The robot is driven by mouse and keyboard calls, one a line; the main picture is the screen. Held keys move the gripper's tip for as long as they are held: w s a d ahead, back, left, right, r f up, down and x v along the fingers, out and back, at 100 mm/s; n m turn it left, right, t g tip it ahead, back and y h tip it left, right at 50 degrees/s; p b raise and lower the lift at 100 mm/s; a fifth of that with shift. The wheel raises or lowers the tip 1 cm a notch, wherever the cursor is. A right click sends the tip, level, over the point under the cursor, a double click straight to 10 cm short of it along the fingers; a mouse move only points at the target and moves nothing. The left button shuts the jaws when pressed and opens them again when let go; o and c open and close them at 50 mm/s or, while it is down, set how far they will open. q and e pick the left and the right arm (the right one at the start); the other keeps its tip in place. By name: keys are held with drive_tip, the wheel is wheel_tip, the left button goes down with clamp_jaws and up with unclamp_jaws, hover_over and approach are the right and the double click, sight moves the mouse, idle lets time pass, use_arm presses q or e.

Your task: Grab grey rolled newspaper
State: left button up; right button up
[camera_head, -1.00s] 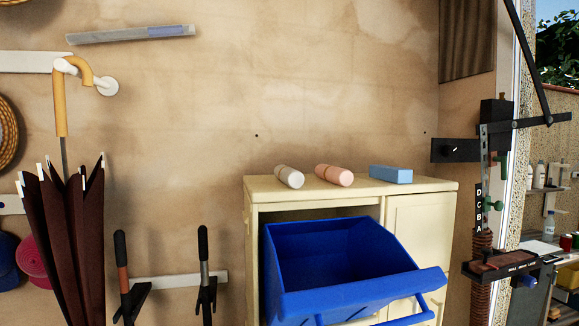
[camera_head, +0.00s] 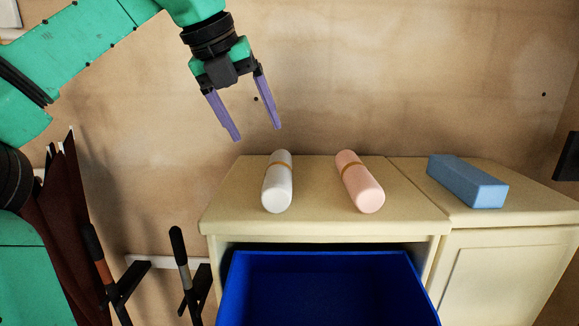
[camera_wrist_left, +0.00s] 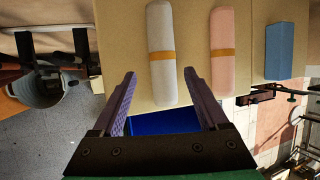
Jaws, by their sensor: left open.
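The grey rolled newspaper (camera_head: 278,184) lies on top of the cream cabinet (camera_head: 320,215), with an orange band around it. In the left wrist view the roll (camera_wrist_left: 161,65) shows ahead of the fingers, between their lines and nearer the right one. My left gripper (camera_head: 258,134) is open and empty, its two purple fingers pointing down above and behind the roll in the head view, apart from it. The fingers also show in the left wrist view (camera_wrist_left: 160,85). My right gripper is not in view.
A pink roll (camera_head: 362,184) lies to the right of the grey one, and a blue block (camera_head: 467,182) lies farther right. A blue bin (camera_head: 322,290) sticks out below the cabinet top. Tool handles (camera_head: 180,248) and a dark red umbrella (camera_head: 70,215) stand at the left.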

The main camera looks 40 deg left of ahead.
sight(275, 164)
use_arm(q)
drive_tip(key=x, duration=0.2)
drive_tip(key=p+x, duration=0.1)
drive_tip(key=x, duration=0.2)
drive_tip(key=w+p+x, duration=0.1)
drive_tip(key=x, duration=0.2)
drive_tip(key=shift+d+r, duration=0.1)
drive_tip(key=shift+d, duration=0.2)
drive_tip(key=p+x, duration=0.1)
drive_tip(key=x, duration=0.1)
drive_tip(key=shift+f, duration=0.45)
drive_tip(key=shift+s+a+f, duration=0.1)
drive_tip(key=shift+a+f, duration=0.05)
drive_tip(key=shift+a, duration=0.1)
drive_tip(key=shift+s+a, duration=0.1)
drive_tip(key=shift+s, duration=0.05)
drive_tip(key=shift+c, duration=1.2)
drive_tip(key=shift+d, duration=0.25)
clamp_jaws()
drive_tip(key=shift+w, duration=0.2)
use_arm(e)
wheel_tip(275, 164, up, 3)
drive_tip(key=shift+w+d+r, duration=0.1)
